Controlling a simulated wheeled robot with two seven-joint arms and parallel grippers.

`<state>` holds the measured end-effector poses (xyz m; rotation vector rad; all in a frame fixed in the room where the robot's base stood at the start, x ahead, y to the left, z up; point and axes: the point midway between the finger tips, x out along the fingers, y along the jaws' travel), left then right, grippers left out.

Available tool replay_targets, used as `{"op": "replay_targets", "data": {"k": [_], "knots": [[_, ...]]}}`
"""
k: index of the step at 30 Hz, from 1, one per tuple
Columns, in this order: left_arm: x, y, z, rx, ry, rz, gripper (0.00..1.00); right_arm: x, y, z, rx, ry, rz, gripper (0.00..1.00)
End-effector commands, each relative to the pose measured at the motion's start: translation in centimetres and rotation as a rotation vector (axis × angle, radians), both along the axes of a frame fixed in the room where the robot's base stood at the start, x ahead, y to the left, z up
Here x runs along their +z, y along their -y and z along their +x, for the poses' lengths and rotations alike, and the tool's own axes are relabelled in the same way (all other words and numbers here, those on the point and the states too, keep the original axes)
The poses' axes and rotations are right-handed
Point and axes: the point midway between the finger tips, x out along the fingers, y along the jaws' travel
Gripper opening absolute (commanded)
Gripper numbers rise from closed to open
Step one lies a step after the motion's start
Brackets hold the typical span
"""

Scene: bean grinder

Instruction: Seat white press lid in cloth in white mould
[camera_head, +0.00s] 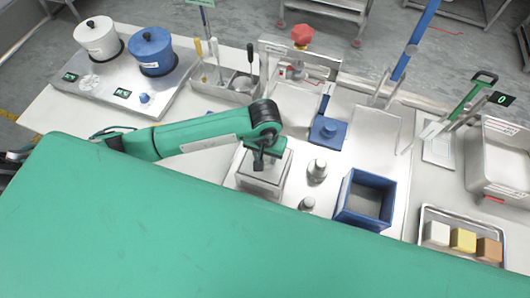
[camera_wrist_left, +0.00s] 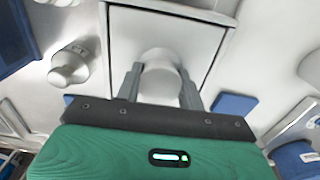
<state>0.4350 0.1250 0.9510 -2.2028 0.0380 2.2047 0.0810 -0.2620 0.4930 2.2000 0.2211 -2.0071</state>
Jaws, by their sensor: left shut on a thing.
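The white mould (camera_head: 244,181) stands on the light worktop, left of the blue box. My left gripper (camera_head: 260,160) is above it, pointing down. In the left wrist view, the gripper (camera_wrist_left: 161,88) has one finger on each side of a round pale knob (camera_wrist_left: 160,82) and is shut on it. The knob belongs to the white press lid (camera_wrist_left: 200,42), a square plate. The lid lies inside or just at the mould's square rim; its exact depth is hard to tell. The cloth cannot be made out apart from the white surfaces. My right gripper is not in view.
Two metal weights (camera_head: 317,170) (camera_head: 307,203) stand close to the right of the mould. The open blue box (camera_head: 365,201) is beyond them. A blue lid (camera_head: 328,131) sits behind. A tray with coloured blocks (camera_head: 462,240) is at lower right.

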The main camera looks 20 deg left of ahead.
Motion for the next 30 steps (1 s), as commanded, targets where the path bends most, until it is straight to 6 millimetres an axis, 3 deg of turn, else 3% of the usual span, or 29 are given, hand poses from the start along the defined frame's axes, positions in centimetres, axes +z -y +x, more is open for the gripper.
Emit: {"op": "replay_targets", "data": {"k": [12, 13, 16, 28, 30], "knots": [[-0.89, -0.01, 0.05, -0.001, 0.002, 0.0, 0.12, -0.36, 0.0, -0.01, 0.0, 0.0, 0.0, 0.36], [-0.86, -0.01, 0.02, -0.001, 0.001, 0.0, 0.41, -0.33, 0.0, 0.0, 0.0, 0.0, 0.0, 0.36], [-0.74, 0.0, 0.01, 0.0, 0.001, 0.0, 0.6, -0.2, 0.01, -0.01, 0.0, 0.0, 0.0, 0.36], [-0.25, 0.01, 0.0, 0.001, 0.0, -0.001, 0.61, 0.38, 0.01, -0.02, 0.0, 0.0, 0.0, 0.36], [0.1, 0.03, 0.18, -0.001, 0.006, -0.002, 0.61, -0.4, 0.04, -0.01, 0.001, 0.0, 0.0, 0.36]]}}
